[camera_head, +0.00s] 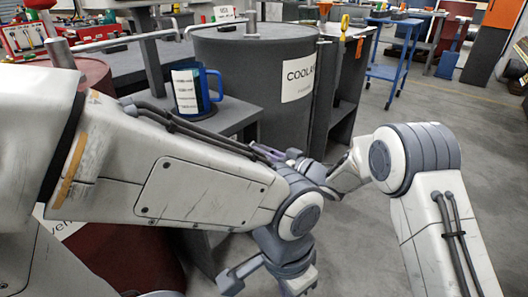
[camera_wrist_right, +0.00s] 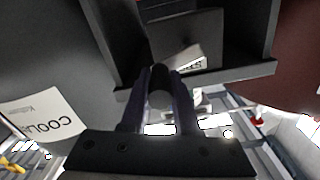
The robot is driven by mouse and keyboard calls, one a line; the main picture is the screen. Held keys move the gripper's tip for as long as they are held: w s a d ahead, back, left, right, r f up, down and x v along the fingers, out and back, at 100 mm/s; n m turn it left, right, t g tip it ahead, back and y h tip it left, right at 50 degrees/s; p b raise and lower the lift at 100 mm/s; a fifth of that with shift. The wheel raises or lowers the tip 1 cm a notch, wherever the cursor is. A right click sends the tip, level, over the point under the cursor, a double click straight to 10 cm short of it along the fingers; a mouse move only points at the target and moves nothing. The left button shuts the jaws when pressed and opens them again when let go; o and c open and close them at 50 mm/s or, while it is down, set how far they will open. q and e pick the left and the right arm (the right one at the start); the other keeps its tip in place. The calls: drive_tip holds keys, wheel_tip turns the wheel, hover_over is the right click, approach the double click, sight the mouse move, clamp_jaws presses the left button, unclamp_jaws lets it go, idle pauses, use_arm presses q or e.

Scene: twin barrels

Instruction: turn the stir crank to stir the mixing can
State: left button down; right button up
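In the head view, my right gripper (camera_head: 270,153) reaches in from the right, its purple fingers just beyond my left forearm and below the blue mug. In the right wrist view, the right gripper's fingers (camera_wrist_right: 160,92) flank a dark upright knob (camera_wrist_right: 160,82), apparently the crank's grip, with hardly any gap on either side. Behind it is a dark grey housing (camera_wrist_right: 185,42) with a small, partly readable label. I cannot make out the mixing can or the rest of the crank.
A grey coolant drum (camera_head: 240,65) stands behind the bench (camera_head: 240,112), with a metal lever on top. A blue mug (camera_head: 207,90) stands on the bench. A dark red barrel (camera_head: 125,255) is at the left. My left forearm hides much of the bench front. Open floor lies right.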

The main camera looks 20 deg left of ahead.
sight(260, 147)
clamp_jaws()
drive_tip(key=shift+r+n, duration=0.1)
drive_tip(key=shift+n, duration=0.2)
drive_tip(key=shift+s+r+n, duration=0.15)
drive_tip(key=shift+r+n, duration=0.2)
drive_tip(key=shift+n, duration=0.45)
drive_tip(key=n, duration=0.1)
drive_tip(key=r+n, duration=0.1)
drive_tip(key=shift+s+a+n, duration=0.15)
drive_tip(key=shift+s+n, duration=0.15)
drive_tip(key=n, duration=0.2)
drive_tip(key=shift+s+a+r+n, duration=0.15)
drive_tip(key=shift+s+r+n, duration=0.15)
drive_tip(key=shift+s, duration=0.1)
drive_tip(key=shift+s+a+r+n+b, duration=0.1)
drive_tip(key=shift+s+a+n+b, duration=0.2)
drive_tip(key=shift+s+n+b, duration=1.2)
drive_tip(key=shift+s+a+f+n+b, duration=0.1)
drive_tip(key=shift+s+a+n+b, duration=0.15)
drive_tip(key=shift+n+b, duration=2.45)
drive_tip(key=shift+s+a+r+n+b, duration=0.1)
drive_tip(key=shift+s+a+n+b, duration=0.5)
drive_tip(key=shift+n+b, duration=1.5)
